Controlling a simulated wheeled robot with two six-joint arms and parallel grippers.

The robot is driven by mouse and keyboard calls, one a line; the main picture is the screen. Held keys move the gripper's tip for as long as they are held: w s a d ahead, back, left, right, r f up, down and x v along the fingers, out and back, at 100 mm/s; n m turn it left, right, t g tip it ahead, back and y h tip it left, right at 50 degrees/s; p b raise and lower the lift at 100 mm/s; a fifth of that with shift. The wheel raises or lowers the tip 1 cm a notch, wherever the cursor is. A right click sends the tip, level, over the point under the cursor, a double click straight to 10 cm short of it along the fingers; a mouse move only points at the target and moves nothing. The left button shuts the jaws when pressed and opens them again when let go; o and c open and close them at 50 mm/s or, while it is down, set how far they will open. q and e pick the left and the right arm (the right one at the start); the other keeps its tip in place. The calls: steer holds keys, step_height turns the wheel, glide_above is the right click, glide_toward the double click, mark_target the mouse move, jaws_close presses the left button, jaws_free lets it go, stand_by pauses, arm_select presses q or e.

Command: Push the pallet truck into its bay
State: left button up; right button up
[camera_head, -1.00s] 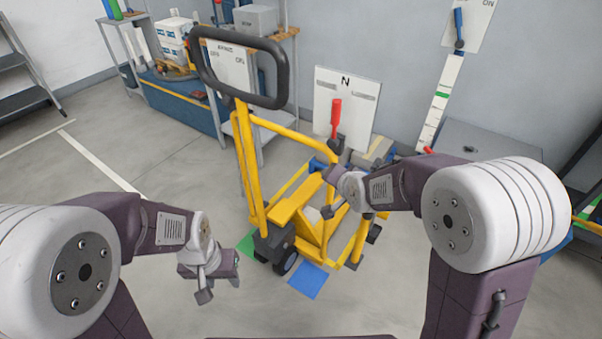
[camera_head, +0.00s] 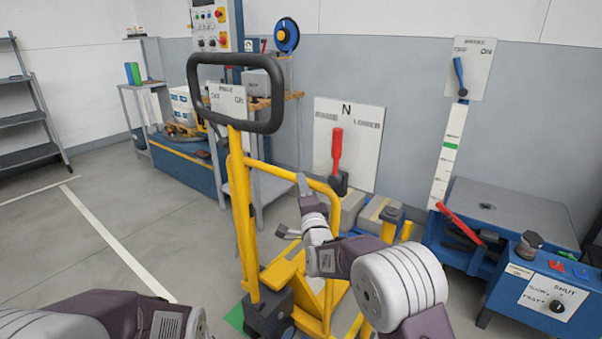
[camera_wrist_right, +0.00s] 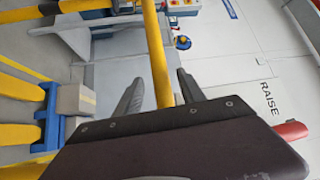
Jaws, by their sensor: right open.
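The yellow pallet truck (camera_head: 245,215) stands upright in the middle of the head view, with a black loop handle (camera_head: 277,97) on top. My right gripper (camera_head: 297,208) is open beside the truck's yellow frame. In the right wrist view, a yellow bar (camera_wrist_right: 157,55) of the truck passes between the spread fingers of the right gripper (camera_wrist_right: 160,92); whether they touch it I cannot tell. My left arm shows at the lower left of the head view, but its gripper is out of frame. The truck's lower part is partly hidden by my right arm. I cannot tell which place is the bay.
A green floor patch (camera_head: 235,318) lies beside the truck's base. A panel with a red lever (camera_head: 337,150) stands behind it. A blue machine (camera_head: 512,222) is at the right. A blue bench (camera_head: 180,165) stands at the back left. Floor at the left is open, with a white line (camera_head: 115,243).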

steer(key=shift+b+x, duration=0.4)
steer(key=shift+x, duration=1.55)
steer(key=shift+f, duration=0.1)
jaws_close()
